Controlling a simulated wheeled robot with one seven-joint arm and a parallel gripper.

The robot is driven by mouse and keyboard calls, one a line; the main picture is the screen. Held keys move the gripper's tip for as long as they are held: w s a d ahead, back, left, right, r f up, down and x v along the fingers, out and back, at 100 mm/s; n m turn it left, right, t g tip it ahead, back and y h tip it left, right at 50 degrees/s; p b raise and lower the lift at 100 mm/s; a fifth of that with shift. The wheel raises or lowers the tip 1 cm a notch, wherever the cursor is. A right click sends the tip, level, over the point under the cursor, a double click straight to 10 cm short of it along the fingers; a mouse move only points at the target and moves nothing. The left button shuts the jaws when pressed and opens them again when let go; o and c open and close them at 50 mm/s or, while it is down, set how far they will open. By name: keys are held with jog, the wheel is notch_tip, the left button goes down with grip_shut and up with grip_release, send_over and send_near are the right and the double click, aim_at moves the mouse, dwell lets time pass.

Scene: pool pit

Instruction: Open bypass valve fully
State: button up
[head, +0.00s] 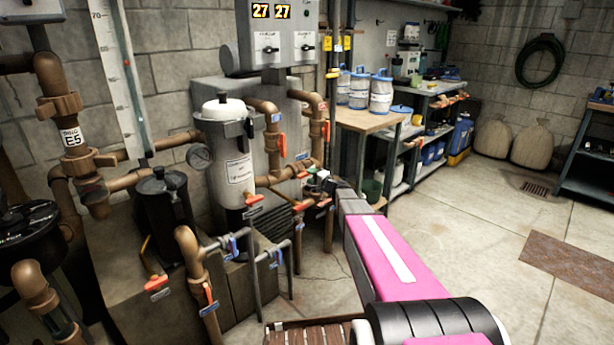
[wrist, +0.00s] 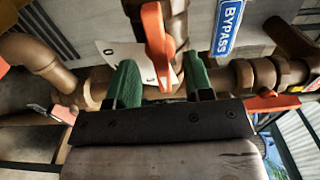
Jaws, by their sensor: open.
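The bypass valve shows in the wrist view as an orange lever handle (wrist: 157,45) on a brown pipe. A blue BYPASS label (wrist: 228,25) is beside it on the right. A white plate (wrist: 112,50) with dark lettering is partly hidden behind the handle. My gripper (wrist: 161,75) is open, with one green finger on each side of the handle's lower end. I see gaps on both sides and no clear contact. In the head view my gripper (head: 321,183) is small among the pipes beside the filter, and the bypass handle cannot be told apart there.
Brown pipes with other orange handles (head: 253,200) crowd around a grey filter canister (head: 229,150). In the wrist view another orange handle (wrist: 268,105) is close on the right. A wooden workbench (head: 368,119) stands behind. The concrete floor (head: 480,220) at right is mostly clear.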

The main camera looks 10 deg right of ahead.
jog(key=v, duration=0.6)
dwell(1.1)
